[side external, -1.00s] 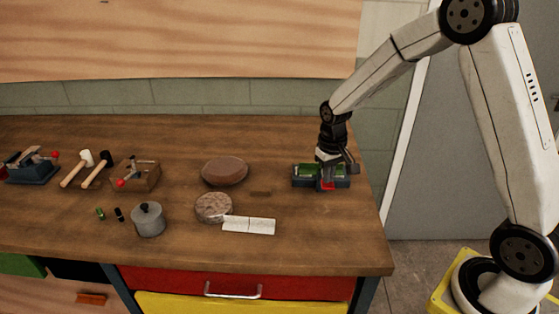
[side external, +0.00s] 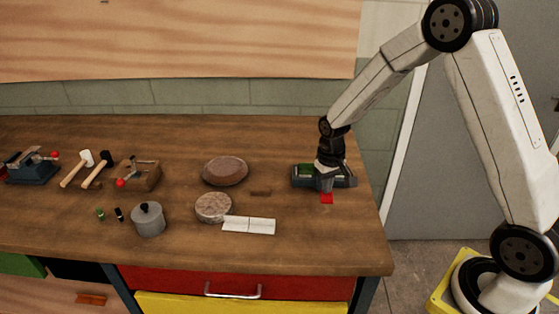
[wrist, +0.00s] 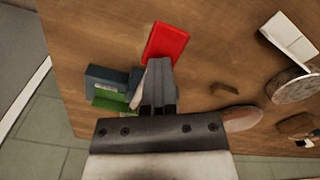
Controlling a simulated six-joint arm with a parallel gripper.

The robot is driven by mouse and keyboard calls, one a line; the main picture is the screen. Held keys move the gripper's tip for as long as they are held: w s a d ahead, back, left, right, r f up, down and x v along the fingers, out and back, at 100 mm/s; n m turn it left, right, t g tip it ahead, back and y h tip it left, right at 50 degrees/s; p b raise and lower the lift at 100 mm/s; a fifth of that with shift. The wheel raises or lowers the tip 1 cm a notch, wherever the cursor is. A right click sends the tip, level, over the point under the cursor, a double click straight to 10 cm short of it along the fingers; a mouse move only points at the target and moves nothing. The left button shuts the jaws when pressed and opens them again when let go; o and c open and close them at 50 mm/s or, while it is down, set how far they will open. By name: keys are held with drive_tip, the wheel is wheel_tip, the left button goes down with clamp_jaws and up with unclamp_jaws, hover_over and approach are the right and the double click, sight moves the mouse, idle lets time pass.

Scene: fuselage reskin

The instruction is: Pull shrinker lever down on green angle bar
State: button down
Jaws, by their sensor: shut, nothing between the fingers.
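A dark blue block-like tool (side external: 345,182) stands at the right end of the bench, partly behind my gripper. I take it for the shrinker.
Left are a white plate (side external: 249,226), a round stone-like disc (side external: 213,207), a brown disc (side external: 225,170), a grey pot (side external: 148,219), two mallets and another blue tool (side external: 32,172) with a red-knobbed lever.

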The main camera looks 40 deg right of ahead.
drive_tip(key=shift+f, duration=0.9)
drive_tip(key=shift+r, duration=0.1)
wheel_tip(320, 180, up, 11)
idle(1.5)
idle(0.6)
wheel_tip(320, 180, up, 3)
drive_tip(key=shift+f, duration=0.15)
drive_tip(key=shift+f, duration=0.2)
drive_tip(key=shift+f, duration=3.15)
